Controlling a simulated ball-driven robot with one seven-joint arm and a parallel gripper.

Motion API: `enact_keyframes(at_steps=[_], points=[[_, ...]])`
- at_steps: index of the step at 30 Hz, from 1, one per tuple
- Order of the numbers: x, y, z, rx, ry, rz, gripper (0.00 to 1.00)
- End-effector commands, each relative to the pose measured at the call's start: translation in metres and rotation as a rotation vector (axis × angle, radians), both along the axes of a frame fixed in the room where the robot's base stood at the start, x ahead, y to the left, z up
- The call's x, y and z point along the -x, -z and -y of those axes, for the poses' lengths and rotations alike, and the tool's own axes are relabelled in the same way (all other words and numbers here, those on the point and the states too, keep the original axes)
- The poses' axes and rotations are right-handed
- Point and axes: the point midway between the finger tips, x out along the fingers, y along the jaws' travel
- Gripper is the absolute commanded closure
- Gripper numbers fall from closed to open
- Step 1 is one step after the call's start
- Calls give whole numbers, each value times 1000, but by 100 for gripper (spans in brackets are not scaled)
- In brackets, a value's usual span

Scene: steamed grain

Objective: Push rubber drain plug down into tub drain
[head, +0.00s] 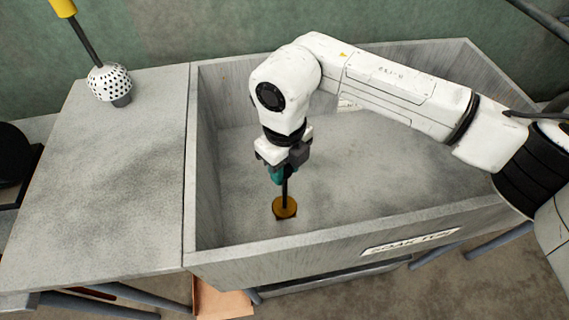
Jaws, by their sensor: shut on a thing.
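The rubber drain plug is an orange-brown disc (285,207) with a dark upright stem, low in the left front part of the grey soak tub (340,240). My gripper (283,178) points down inside the tub and is shut on the upper part of the stem, with teal showing at its fingers. The disc is at or close to the tub floor. The drain itself is hidden under the disc, so I cannot tell how deep the plug sits.
A grey side counter (120,200) adjoins the tub on the left. A white perforated head (109,82) with a yellow-ended handle stands at its back. The tub walls surround my gripper. The tub floor to the right is bare. An orange-brown box (222,300) is below the front.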

Motion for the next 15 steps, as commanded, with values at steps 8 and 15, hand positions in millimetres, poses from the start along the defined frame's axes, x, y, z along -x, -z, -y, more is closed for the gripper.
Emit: enact_keyframes(at_steps=[8, 15], points=[[0, 8, 0, 0, 0, 0, 100], [0, 9, 0, 0, 0, 0, 51]])
